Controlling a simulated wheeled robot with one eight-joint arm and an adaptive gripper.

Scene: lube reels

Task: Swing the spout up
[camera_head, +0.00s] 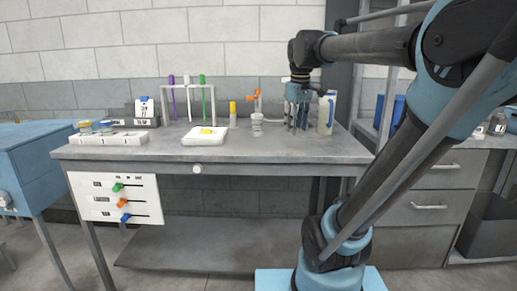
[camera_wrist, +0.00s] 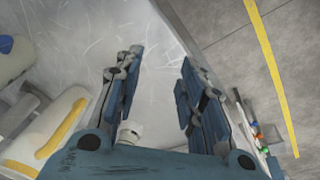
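No part is clearly identifiable as the spout. An orange fitting (camera_head: 254,97) stands near the middle of the bench's back, with a small pale jar (camera_head: 257,126) at its foot. My gripper (camera_head: 296,128) points down over the bench to the right of them, apart from both. In the wrist view my gripper (camera_wrist: 161,60) has its fingers spread, with bare grey bench top between the tips. A small white cylindrical piece (camera_wrist: 130,132) shows by the left finger's base; I cannot tell what it is. A white body with a yellow bar (camera_wrist: 50,135) lies left of the fingers.
A white and blue bottle (camera_head: 327,113) stands close right of my gripper. A tube rack (camera_head: 188,88), a yellow-capped tube (camera_head: 233,114) and a white tray (camera_head: 203,141) stand further left. A slider panel (camera_head: 118,197) hangs at the front left. The bench front (camera_head: 290,152) is clear.

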